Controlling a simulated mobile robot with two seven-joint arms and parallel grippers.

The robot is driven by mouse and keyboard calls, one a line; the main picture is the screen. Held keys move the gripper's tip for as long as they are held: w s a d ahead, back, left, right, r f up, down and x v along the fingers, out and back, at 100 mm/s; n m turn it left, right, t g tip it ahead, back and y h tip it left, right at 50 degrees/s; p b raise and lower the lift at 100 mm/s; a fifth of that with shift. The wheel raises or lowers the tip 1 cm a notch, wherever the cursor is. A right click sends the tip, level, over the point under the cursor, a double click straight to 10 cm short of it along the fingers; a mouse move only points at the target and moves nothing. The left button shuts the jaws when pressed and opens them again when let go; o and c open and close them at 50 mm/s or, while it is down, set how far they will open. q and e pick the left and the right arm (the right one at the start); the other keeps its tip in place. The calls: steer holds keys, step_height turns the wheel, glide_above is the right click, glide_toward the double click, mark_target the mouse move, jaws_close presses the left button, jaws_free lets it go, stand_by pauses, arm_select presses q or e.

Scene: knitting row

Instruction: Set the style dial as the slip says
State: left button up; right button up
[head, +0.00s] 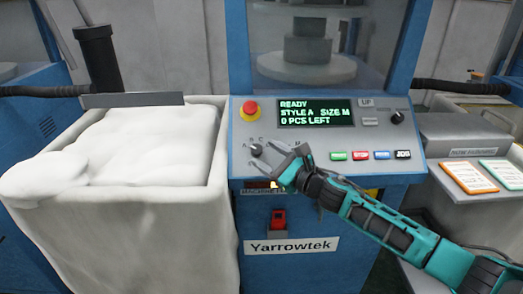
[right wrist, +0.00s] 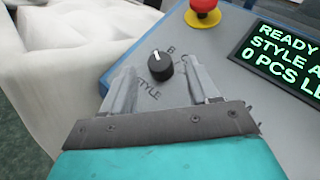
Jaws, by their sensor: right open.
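The style dial (head: 256,149) is a small black knob on the knitting machine's sloped panel. In the right wrist view the dial (right wrist: 160,66) shows a white pointer mark, with a letter B and the word STYLE printed near it. The display (head: 315,113) reads READY, STYLE A, SIZE M, 0 PCS LEFT. My right gripper (head: 268,158) is open, its fingers to either side of the dial; I cannot tell whether they touch it. An orange-edged card (head: 470,177) and a green-edged card (head: 502,174) lie at the right, their text too small to read. My left gripper is out of view.
A red emergency button (head: 250,110) stands above the dial. Several coloured buttons (head: 360,155) and a second black knob (head: 397,117) are on the panel's right. A bin (head: 215,180) heaped with white material stands at the left. A red switch (head: 278,218) sits below the panel.

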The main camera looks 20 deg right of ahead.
mark_target(257, 150)
steer(key=shift+x, duration=1.45)
